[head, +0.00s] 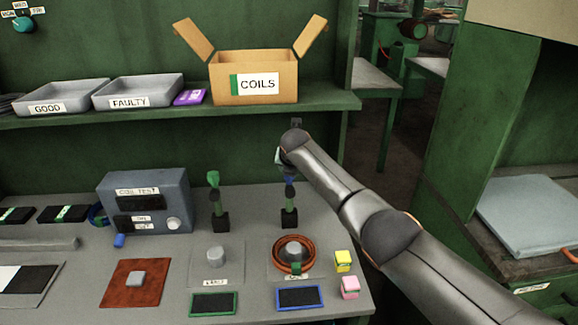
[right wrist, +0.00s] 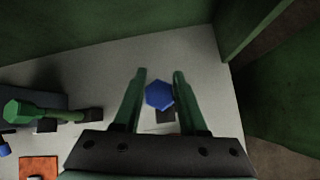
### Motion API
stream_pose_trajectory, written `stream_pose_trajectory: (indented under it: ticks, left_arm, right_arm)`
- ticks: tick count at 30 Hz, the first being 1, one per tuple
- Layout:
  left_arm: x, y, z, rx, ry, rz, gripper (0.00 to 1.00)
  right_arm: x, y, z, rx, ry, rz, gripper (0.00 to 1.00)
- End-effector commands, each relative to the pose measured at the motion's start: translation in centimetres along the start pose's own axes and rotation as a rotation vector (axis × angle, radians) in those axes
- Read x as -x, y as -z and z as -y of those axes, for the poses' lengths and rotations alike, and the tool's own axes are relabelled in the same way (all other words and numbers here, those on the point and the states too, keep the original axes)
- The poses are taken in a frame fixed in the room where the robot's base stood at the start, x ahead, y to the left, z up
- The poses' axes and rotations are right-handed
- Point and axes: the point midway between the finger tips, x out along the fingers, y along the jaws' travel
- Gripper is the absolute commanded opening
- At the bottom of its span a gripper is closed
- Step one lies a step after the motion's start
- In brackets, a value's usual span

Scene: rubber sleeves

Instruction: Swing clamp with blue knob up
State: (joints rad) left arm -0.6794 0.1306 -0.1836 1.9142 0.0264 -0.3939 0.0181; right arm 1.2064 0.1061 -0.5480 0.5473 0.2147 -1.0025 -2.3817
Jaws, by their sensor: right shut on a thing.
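The clamp with the blue knob (head: 291,180) stands upright on a small dark base (head: 289,218) toward the back right of the bench. Its blue knob also shows in the right wrist view (right wrist: 158,95), with a dark block below it. My right gripper (right wrist: 160,73) comes down from above, its two green fingers on either side of the knob, shut on it. In the head view my right wrist and forearm hide part of the area above the clamp. My left gripper is not in view.
A like clamp with a green knob (head: 213,179) stands to the left, near the grey coil test box (head: 170,195). In front are an orange coil (head: 275,262) around a grey post, and yellow (head: 343,261) and pink cubes (head: 349,287). A shelf (head: 330,100) with the COILS box is above.

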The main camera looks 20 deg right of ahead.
Motion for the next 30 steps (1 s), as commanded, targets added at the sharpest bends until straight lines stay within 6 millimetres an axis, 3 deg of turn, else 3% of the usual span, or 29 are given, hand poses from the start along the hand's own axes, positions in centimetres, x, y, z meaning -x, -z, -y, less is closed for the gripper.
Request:
stream_pose_trajectory:
  ticks: [1, 11, 12, 18, 20, 30]
  left_arm:
    - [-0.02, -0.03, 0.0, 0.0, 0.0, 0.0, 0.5]
    - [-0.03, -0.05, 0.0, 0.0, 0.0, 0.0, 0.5]
    - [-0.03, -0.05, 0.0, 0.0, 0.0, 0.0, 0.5]
    - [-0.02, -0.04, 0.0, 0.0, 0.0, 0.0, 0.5]
    - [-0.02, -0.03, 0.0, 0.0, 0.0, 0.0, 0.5]
    - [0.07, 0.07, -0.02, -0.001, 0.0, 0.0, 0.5]
  right_arm:
    - [-0.28, 0.93, -0.24, -0.003, -0.003, -0.02, 0.0]
    - [-0.29, 1.0, -0.22, -0.003, -0.002, -0.023, 0.0]
    - [-0.29, 1.01, -0.21, -0.003, -0.002, -0.023, 0.44]
    - [-0.19, 0.69, -0.15, -0.003, -0.002, -0.017, 0.66]
    - [-0.16, 0.59, -0.12, -0.003, -0.002, -0.015, 0.7]
    - [0.15, 0.26, -0.06, -0.002, -0.002, -0.009, 0.7]
